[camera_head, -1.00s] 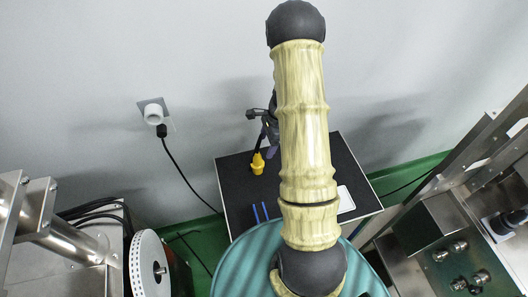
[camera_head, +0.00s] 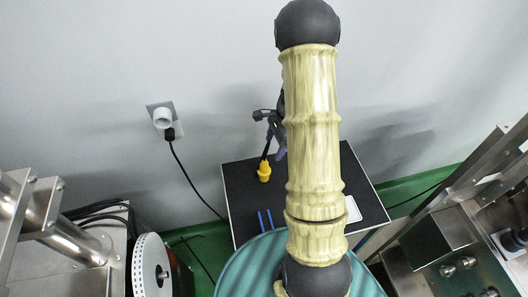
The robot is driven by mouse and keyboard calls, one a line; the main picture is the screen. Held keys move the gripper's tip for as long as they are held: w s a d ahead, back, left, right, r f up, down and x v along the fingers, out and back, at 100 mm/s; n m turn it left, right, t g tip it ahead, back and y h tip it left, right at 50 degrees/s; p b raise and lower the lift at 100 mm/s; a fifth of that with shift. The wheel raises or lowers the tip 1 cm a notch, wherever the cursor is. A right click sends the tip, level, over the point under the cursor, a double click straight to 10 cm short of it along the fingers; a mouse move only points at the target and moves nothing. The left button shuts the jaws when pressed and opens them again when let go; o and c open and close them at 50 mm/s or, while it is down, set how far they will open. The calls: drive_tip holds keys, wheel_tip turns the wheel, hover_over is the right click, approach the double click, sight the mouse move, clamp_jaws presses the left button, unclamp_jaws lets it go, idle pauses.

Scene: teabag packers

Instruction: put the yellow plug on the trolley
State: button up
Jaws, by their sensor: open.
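The yellow plug (camera_head: 264,172) is upright at the black top of the trolley (camera_head: 240,200), left of its middle toward the back. It appears to rest on the top. My gripper (camera_head: 273,155) is open just above and beside the plug. It is partly hidden behind my pale arm, and a dark slim part reaches down to the plug's upper end. I cannot tell whether a finger still touches the plug.
Two blue sticks (camera_head: 265,220) and a white flat item (camera_head: 353,209) lie on the trolley. A wall socket (camera_head: 163,118) with a black cable is behind left. A white reel (camera_head: 150,268) stands left; steel machinery (camera_head: 440,240) stands right.

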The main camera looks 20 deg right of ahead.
drive_tip(key=s+a+r+n+t+h, duration=0.2)
drive_tip(key=s+a+r+n, duration=1.1)
drive_tip(key=n, duration=0.6)
drive_tip(key=shift+a+r+h, duration=0.35)
drive_tip(key=shift+r+h, duration=0.05)
drive_tip(key=shift+r, duration=0.25)
drive_tip(key=shift+s+b+x, duration=0.2)
drive_tip(key=shift+b+x, duration=0.75)
drive_tip(key=shift+b, duration=0.05)
